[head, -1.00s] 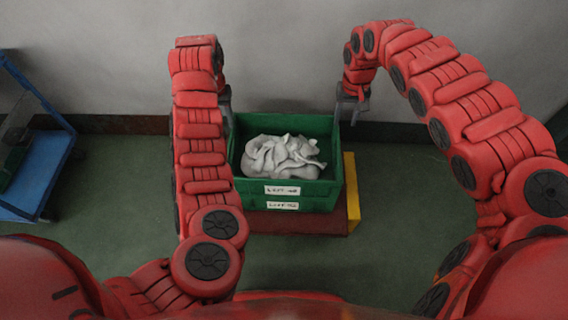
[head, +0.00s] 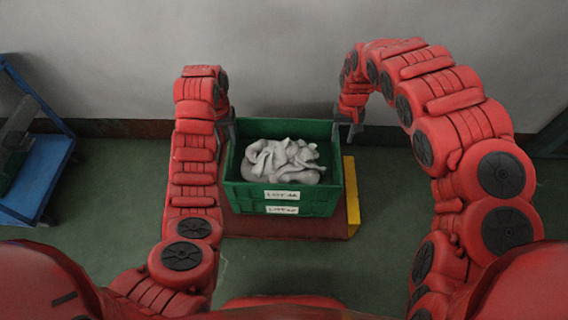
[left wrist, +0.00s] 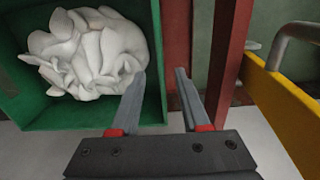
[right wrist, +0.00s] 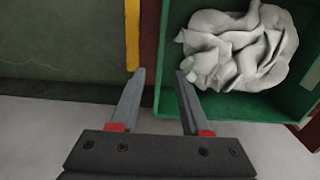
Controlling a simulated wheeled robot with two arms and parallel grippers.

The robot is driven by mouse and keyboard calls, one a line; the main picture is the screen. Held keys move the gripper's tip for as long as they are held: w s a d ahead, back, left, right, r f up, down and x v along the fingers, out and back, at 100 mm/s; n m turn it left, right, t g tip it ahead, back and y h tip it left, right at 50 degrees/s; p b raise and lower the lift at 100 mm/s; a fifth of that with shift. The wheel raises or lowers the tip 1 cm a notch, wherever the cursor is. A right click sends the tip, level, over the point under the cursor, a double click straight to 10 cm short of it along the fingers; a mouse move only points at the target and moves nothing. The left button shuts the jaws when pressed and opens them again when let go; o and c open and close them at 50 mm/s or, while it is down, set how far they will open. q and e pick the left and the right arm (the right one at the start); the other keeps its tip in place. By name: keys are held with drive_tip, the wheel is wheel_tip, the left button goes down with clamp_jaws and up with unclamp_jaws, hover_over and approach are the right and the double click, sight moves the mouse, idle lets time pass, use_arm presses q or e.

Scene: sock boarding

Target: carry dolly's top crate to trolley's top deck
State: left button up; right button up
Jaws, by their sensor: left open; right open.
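Two green crates are stacked on a low red dolly (head: 330,229) with a yellow end. The top crate (head: 253,183) holds a heap of pale grey socks (head: 280,160); the lower crate (head: 250,205) shows below it. My left gripper (head: 229,124) is at the crate's left side and my right gripper (head: 350,122) at its right side. Both are open. In the left wrist view, the left fingers (left wrist: 160,76) line up on either side of the crate wall; the right fingers (right wrist: 160,75) do likewise. Contact cannot be told. The blue trolley (head: 42,170) stands at the far left.
A dark green object (head: 12,165) sits on the trolley's deck, partly cut off by the picture edge. A grey wall (head: 280,60) runs close behind the dolly. Green floor (head: 110,190) lies open between trolley and dolly, and to the dolly's right.

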sight(232, 158)
use_arm(q)
drive_tip(key=shift+f, duration=0.65)
use_arm(e)
drive_tip(key=shift+w+f, duration=0.1)
drive_tip(key=shift+f, duration=0.5)
use_arm(q)
drive_tip(key=shift+f, duration=0.6)
use_arm(e)
drive_tip(key=shift+s+a+f, duration=0.1)
drive_tip(key=shift+s+f, duration=0.1)
drive_tip(key=shift+f, duration=0.5)
use_arm(q)
wheel_tip(232, 158, down, 9)
drive_tip(key=shift+r, duration=0.15)
use_arm(e)
wheel_tip(232, 158, down, 9)
drive_tip(key=shift+r, duration=0.1)
use_arm(q)
drive_tip(key=shift+c, duration=0.3)
use_arm(e)
drive_tip(key=shift+c, duration=0.3)
use_arm(q)
clamp_jaws()
use_arm(e)
clamp_jaws()
